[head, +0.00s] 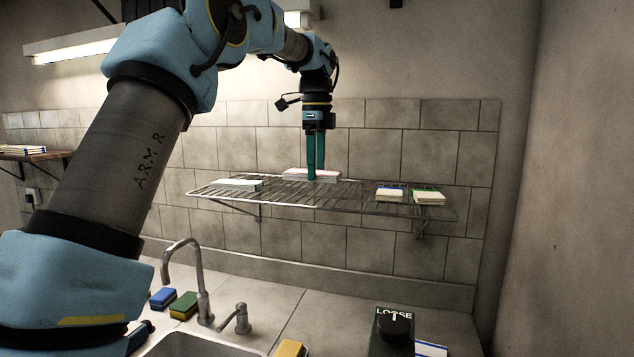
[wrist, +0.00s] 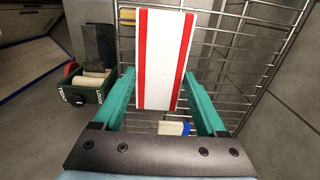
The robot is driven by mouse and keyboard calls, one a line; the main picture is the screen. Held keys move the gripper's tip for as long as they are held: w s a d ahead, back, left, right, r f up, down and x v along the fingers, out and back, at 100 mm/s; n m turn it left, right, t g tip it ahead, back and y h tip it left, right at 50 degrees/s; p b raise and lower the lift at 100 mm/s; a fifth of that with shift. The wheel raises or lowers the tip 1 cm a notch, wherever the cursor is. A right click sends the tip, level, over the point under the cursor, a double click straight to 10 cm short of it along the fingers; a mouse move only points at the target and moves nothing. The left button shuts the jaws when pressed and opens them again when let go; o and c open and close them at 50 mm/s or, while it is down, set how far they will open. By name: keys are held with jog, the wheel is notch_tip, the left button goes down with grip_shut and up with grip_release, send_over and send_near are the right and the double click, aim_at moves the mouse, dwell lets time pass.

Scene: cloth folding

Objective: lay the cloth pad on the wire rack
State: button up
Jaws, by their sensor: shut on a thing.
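The cloth pad in my gripper is white with red stripes along its long sides (wrist: 165,55). It also shows in the head view at the back of the wire rack (head: 328,176). My gripper (head: 313,174) points straight down, its teal fingers shut on the pad from either side, as the wrist view also shows (wrist: 158,77). The wire rack (head: 345,203) is a wall-mounted grid shelf, and its bars show around the pad in the wrist view (wrist: 238,60). The pad is at about rack level; I cannot tell whether it touches the bars.
A pale pad (head: 240,184) lies at the rack's left, and blue-edged (head: 389,195) and green-edged (head: 428,198) pads at its right. Below are a tap (head: 199,275), sponges (head: 183,305) and a box marked LOOSE (head: 393,335).

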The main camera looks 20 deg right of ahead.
aim_at(316, 197)
jog(key=shift+f+p, duration=0.45)
jog(key=shift+f, duration=1.6)
jog(key=shift+f, duration=0.1)
jog(key=o, duration=1.3)
notch_tip(316, 197, up, 12)
jog(key=shift+r+b, duration=0.15)
jog(key=shift+b, duration=0.25)
jog(key=shift+s+a, duration=0.1)
